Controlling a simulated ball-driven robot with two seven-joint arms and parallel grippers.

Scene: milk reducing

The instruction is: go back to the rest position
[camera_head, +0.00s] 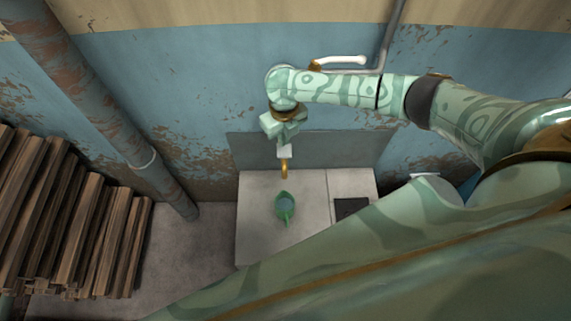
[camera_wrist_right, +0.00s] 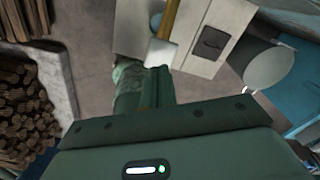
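My right arm reaches in from the right in the head view, and its gripper (camera_head: 284,140) points down above the pale counter (camera_head: 255,225). A small white block and a brass-coloured curved piece (camera_head: 284,169) show just below the gripper. A small green vessel (camera_head: 284,205) with a pointed end sits on the counter, nearer to me than the gripper. In the right wrist view, the dark green gripper (camera_wrist_right: 158,85) lies close to a white block (camera_wrist_right: 160,53) and a brass-coloured rod (camera_wrist_right: 169,18). My left gripper is out of view.
A dark square plate (camera_head: 351,208) is set in the counter's right part. A pile of wooden planks (camera_head: 70,220) stands at left, beside a rusty pipe (camera_head: 110,125). A blue peeling wall (camera_head: 200,80) closes off the back. A grey round-ended surface (camera_wrist_right: 268,68) shows in the wrist view.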

